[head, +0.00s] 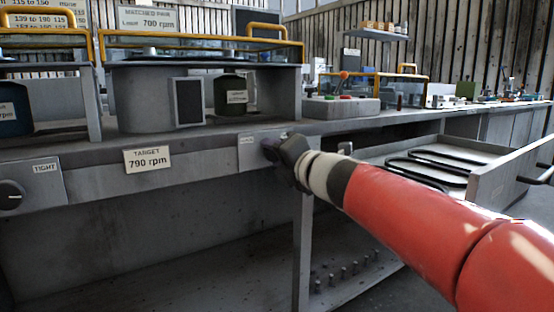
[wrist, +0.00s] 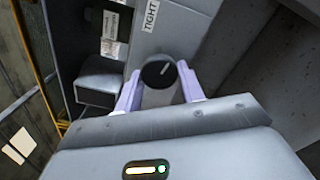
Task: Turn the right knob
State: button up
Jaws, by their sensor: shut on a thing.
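The right knob (wrist: 158,75) is a round dark-faced knob with a light pointer line, which slants toward the upper right in the wrist view. It sits on a grey plate under a label reading TIGHT (wrist: 151,16). My gripper (wrist: 159,90) is shut on it, with a pale finger on either side. In the head view my gripper (head: 273,149) meets the bench's front panel to the right of the 790 rpm target sign (head: 147,159). The left knob (head: 10,195) is at the far left edge, untouched.
Blower housings (head: 140,95) with yellow rails stand on the bench above. A grey control box (head: 340,107) with coloured buttons is behind my gripper. A bench leg (head: 302,250) is below it.

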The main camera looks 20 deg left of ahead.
jog(key=shift+f+n, duration=0.1)
jog(key=shift+n, duration=0.4)
jog(key=o, duration=1)
jog(key=shift+c, duration=0.2)
jog(key=v, duration=0.7)
jog(key=shift+s+d, duration=0.25)
jog(key=shift+d, duration=0.05)
